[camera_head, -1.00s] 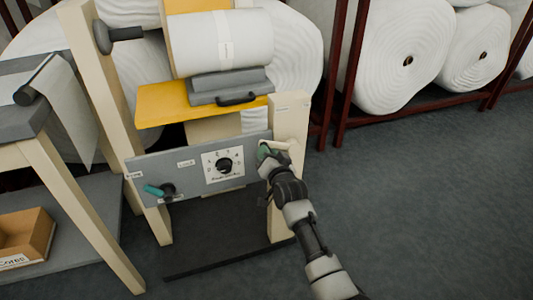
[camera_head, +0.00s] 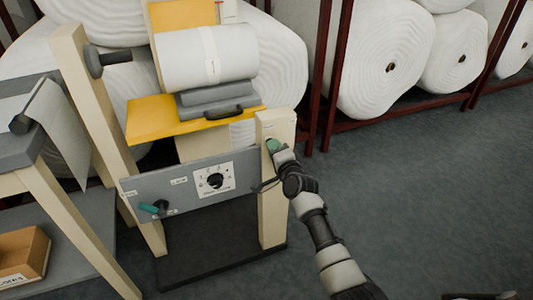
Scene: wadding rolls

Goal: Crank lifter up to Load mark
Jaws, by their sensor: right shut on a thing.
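The lifter has a yellow platform (camera_head: 150,121) between two cream posts. A white roll (camera_head: 190,60) rests on its grey cradle (camera_head: 205,96). The teal grip of the crank (camera_head: 273,145) shows at the front of the right post (camera_head: 277,190). My right gripper (camera_head: 278,151) is shut on this grip, and the gripper hides most of the crank. I cannot make out the Load mark. My left gripper is out of view.
A grey panel (camera_head: 160,180) with a dial (camera_head: 215,181) and a teal-handled lever (camera_head: 153,208) spans the posts. Racked rolls (camera_head: 385,65) stand behind. The floor at right is clear.

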